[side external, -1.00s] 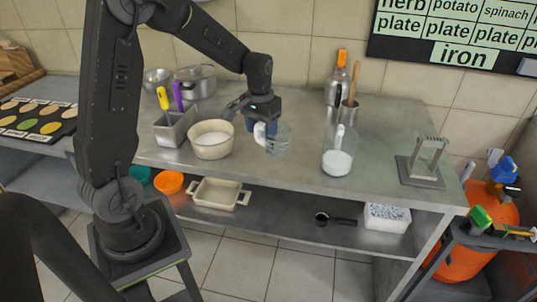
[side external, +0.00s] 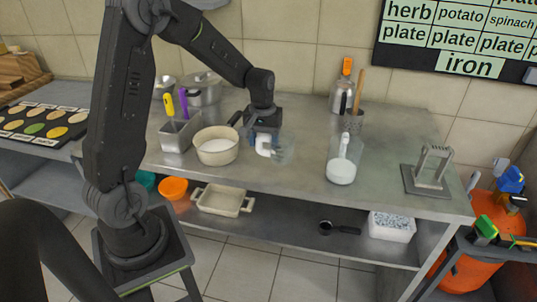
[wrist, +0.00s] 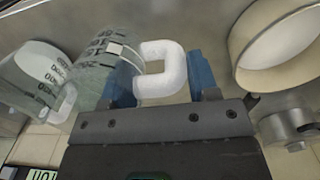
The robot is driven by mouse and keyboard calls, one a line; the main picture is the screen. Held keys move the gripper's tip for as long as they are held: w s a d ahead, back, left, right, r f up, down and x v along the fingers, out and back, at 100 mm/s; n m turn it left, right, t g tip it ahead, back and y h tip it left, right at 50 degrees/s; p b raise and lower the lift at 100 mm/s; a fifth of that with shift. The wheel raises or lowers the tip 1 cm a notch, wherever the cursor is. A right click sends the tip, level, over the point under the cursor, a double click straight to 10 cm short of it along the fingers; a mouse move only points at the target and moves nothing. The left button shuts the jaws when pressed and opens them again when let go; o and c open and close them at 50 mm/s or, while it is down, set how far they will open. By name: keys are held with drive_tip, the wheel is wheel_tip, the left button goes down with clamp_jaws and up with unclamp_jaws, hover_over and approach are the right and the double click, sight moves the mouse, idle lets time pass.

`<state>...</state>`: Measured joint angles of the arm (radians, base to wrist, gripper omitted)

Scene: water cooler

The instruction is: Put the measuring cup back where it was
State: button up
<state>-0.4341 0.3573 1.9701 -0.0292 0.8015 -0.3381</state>
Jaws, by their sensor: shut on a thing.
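The measuring cup (side external: 284,153) is clear glass with a thick white handle (side external: 263,145). It is over the middle of the counter (side external: 300,185), right of the cream bowl. My gripper (side external: 263,139) points down with its blue fingers shut on the handle. In the wrist view the fingers (wrist: 168,82) lie on both sides of the white handle, and the glass cup (wrist: 103,68) with dark markings extends to the left. I cannot tell whether the cup's base touches the counter.
A clear jug holding white contents (side external: 342,165) stands to the right. A metal stand (side external: 429,172) is at the right edge.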

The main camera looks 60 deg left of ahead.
sight(268, 151)
drive_tip(key=shift+w+d+f, duration=0.4)
drive_tip(key=shift+w+f, duration=0.05)
drive_tip(key=shift+f, duration=1.9)
drive_tip(key=shift+f, duration=0.1)
drive_tip(key=o, duration=1)
